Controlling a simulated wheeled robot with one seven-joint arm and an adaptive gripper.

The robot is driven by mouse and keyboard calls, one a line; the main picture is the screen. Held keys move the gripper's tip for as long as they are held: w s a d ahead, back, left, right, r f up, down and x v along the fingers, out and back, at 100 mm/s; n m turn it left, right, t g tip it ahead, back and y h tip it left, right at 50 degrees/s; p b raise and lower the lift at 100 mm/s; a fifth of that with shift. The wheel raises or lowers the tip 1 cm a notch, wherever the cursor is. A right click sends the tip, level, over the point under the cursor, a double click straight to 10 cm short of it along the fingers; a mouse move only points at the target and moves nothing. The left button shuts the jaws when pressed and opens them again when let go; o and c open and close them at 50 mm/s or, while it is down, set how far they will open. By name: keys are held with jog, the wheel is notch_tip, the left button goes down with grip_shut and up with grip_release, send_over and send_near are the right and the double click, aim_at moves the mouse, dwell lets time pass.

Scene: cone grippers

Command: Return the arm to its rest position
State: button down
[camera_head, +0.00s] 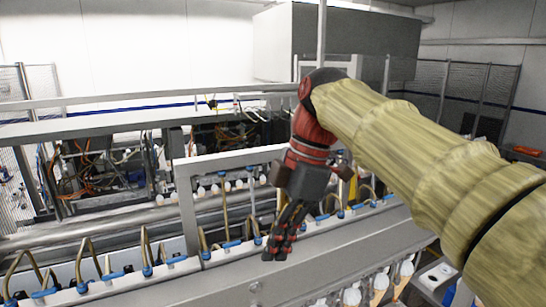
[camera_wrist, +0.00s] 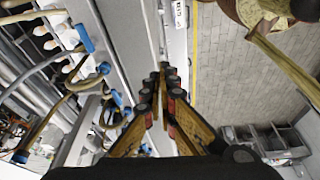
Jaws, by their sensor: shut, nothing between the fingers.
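My arm (camera_head: 400,135) reaches in from the right of the head view, covered in a tan sleeve with a red and dark wrist. My gripper (camera_head: 277,248) hangs down over the machine's front rail and points downward. In the wrist view the gripper (camera_wrist: 160,82) has its fingertips together with nothing between them. The rail below lies very near the fingertips; I cannot tell whether they touch it.
A long grey machine rail (camera_head: 190,285) runs across the front with hoses and blue fittings (camera_head: 148,270). A metal frame (camera_head: 186,205) stands left of my gripper. Open wiring (camera_head: 85,165) lies behind.

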jog(key=s+d+f+m+t+h+b, duration=0.1)
jog(key=s+d+f+m+b, duration=0.3)
jog(key=f, duration=1)
jog(key=s+d+f+m+t+h+b, duration=0.1)
jog(key=s+d+f+m+t+b, duration=0.2)
jog(key=d+f+m+b, duration=0.5)
jog(key=s+d+f+m+t+h+b, duration=0.1)
jog(key=s+d+f+m+b, duration=0.5)
jog(key=f, duration=1.6)
jog(key=m+t+b, duration=0.1)
jog(key=m+b, duration=0.2)
jog(key=b, duration=0.2)
jog(key=shift+d+f+m, duration=0.2)
jog(key=shift+f+m, duration=0.05)
jog(key=shift+m, duration=0.15)
jog(key=shift+s, duration=0.1)
